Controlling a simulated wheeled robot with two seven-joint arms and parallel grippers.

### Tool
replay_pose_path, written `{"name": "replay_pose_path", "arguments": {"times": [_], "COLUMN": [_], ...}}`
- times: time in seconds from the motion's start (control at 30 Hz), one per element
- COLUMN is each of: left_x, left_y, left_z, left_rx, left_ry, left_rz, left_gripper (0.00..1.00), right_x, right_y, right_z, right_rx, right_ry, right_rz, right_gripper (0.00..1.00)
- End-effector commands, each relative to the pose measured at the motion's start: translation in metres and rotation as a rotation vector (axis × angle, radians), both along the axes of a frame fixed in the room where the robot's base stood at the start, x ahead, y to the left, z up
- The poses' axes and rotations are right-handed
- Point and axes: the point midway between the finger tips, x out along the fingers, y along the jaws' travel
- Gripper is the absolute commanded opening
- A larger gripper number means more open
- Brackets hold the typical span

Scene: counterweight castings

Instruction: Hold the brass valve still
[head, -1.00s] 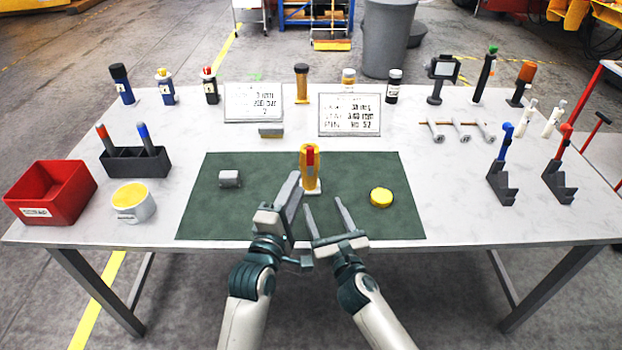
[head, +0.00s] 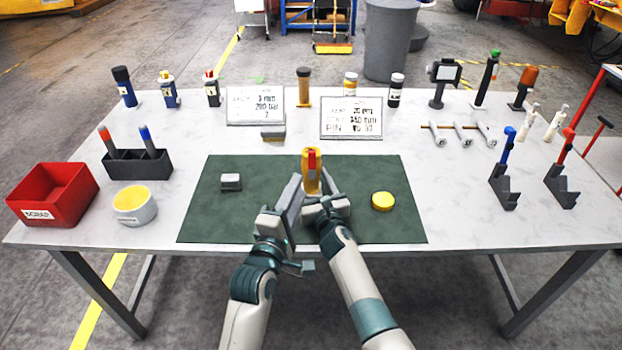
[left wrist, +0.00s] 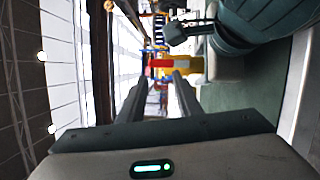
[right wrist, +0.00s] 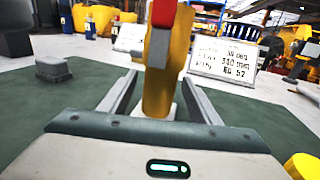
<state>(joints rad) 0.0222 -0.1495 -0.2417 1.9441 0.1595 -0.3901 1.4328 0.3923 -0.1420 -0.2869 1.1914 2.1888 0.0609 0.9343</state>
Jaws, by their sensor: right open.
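The brass valve (head: 312,178) stands upright on the green mat (head: 240,215), yellow with a red strip on its upper part. My left gripper (head: 296,180) is at its left side; in the left wrist view its two fingers (left wrist: 160,80) are apart, with the valve (left wrist: 178,68) lying across just past their tips. My right gripper (head: 320,198) is open, close in front of the valve. In the right wrist view the valve (right wrist: 165,75) shows in the gap between the right fingers (right wrist: 160,88). Neither gripper visibly clamps it; contact is hard to tell.
A grey block (head: 231,182) lies left on the mat and a yellow disc (head: 382,201) lies right. Two printed signs, left (head: 256,106) and right (head: 351,117), stand behind. A red bin (head: 52,195) and a yellow-filled cup (head: 134,205) sit at the left. Bare mat lies between.

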Motion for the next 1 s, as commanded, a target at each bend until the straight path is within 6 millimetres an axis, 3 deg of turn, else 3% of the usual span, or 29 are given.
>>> {"name": "replay_pose_path", "arguments": {"times": [0.4,0.63,0.7,0.8,1.0], "left_x": [0.0,0.0,0.0,0.0001,0.0021], "left_y": [0.0,0.0,0.0,0.0003,0.0038], "left_z": [0.0,-0.0001,0.0,-0.0002,-0.0027], "left_rx": [0.0,0.0,0.0,0.001,0.013], "left_ry": [0.0,0.0,0.0,-0.001,-0.002], "left_rz": [0.0,0.0,0.0,-0.002,-0.029], "left_gripper": [0.31,0.31,0.26,0.03,0.0], "right_x": [0.0039,0.0038,0.0038,0.0037,0.0037], "right_y": [0.0017,0.0017,0.0018,0.0017,0.0017], "right_z": [-0.0003,-0.0003,-0.0003,-0.0003,-0.0004], "right_rx": [0.0,0.0,0.0,0.0,0.0], "right_ry": [0.001,0.0,0.0,0.0,0.0], "right_rz": [0.001,0.001,0.001,0.001,0.001], "right_gripper": [0.57,0.02,0.0,0.0,0.0]}}
